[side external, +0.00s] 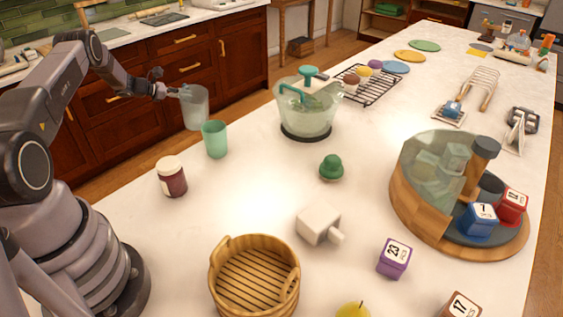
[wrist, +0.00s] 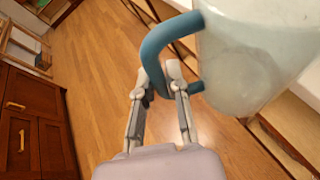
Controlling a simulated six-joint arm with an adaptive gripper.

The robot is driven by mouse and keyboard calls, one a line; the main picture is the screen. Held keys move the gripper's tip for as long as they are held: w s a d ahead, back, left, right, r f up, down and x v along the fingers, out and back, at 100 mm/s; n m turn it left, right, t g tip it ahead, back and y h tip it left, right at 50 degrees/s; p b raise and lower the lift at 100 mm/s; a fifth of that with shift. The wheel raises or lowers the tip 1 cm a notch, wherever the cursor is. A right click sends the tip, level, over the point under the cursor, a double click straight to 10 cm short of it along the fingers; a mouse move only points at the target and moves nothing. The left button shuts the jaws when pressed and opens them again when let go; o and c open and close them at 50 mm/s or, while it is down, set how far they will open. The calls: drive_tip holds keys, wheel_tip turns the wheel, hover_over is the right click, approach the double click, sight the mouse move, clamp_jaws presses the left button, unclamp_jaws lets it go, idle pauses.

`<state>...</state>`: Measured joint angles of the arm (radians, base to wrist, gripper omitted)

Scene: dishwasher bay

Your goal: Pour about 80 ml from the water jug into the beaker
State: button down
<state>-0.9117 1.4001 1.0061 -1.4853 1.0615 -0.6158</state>
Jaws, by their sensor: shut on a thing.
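The water jug (side external: 195,108) is a translucent container with a blue handle. It is held in the air, close to upright, just behind and left of the green beaker in the side external view. My gripper (side external: 177,92) is shut on the jug's handle; in the wrist view its fingers (wrist: 166,85) close around the blue handle, beside the pale jug body (wrist: 250,50). The green translucent beaker (side external: 215,140) stands upright on the white counter. Its inside and any liquid level are not readable. No stream of water shows.
A dark red jar with a white lid (side external: 171,177) stands near the beaker. A clear bowl with a green-handled piece (side external: 306,115) is to the right.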

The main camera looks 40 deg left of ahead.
drive_tip(key=shift+w+a+f+n+h, duration=0.1)
drive_tip(key=shift+a+f+n+h, duration=0.25)
drive_tip(key=shift+f, duration=0.25)
drive_tip(key=shift+w+a+f+n+h, duration=0.1)
drive_tip(key=shift+a+f+n+h, duration=0.15)
drive_tip(key=shift+f+n, duration=0.3)
